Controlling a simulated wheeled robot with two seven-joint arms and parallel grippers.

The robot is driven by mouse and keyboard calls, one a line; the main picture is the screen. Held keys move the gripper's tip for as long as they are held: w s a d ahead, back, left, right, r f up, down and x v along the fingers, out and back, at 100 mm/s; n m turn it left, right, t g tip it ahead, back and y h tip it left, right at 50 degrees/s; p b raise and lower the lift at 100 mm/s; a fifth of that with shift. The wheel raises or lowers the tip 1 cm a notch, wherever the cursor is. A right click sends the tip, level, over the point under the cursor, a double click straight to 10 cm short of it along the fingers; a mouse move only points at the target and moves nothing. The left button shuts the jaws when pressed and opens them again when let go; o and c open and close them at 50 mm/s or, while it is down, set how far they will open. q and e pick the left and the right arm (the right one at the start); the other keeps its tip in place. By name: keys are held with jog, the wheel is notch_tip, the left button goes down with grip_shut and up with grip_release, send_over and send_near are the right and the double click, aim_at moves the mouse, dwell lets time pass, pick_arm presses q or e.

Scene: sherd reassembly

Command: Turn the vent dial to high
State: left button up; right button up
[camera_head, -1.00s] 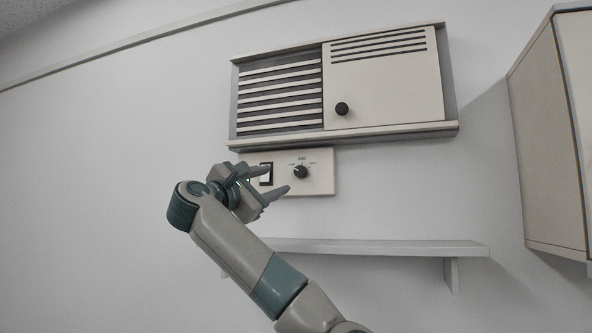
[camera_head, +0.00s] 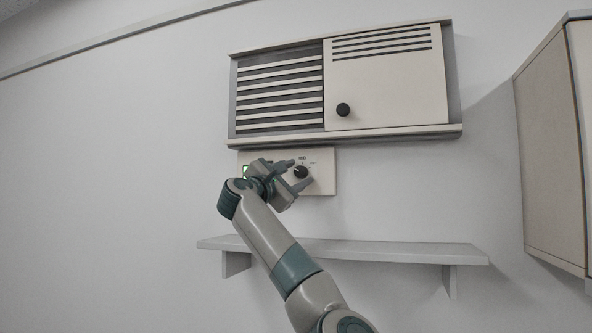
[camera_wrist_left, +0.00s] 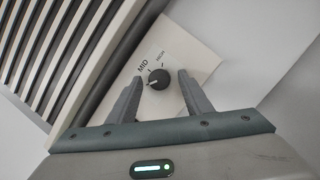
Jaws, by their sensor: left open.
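The vent dial (camera_head: 301,172) is a small black knob with a pale pointer mark, on a cream wall panel (camera_head: 323,186) under the vent. In the left wrist view the dial (camera_wrist_left: 159,79) sits between my open fingers, with "MID" and "HIGH" printed above it. Its pale pointer is on the knob's left side, below the "MID" label in that view. My left gripper (camera_head: 299,174) is open, its fingertips on either side of the dial; contact cannot be made out. The same gripper (camera_wrist_left: 158,85) shows in the wrist view. My right gripper is not in view.
The vent unit (camera_head: 385,85) with slats and a black knob (camera_head: 343,109) on its door is just above the panel. A cabinet (camera_head: 548,150) stands at the right. The left wall is clear.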

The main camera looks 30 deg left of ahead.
pick_arm(q)
jog(key=c, duration=1.1)
jog(key=shift+o, duration=0.2)
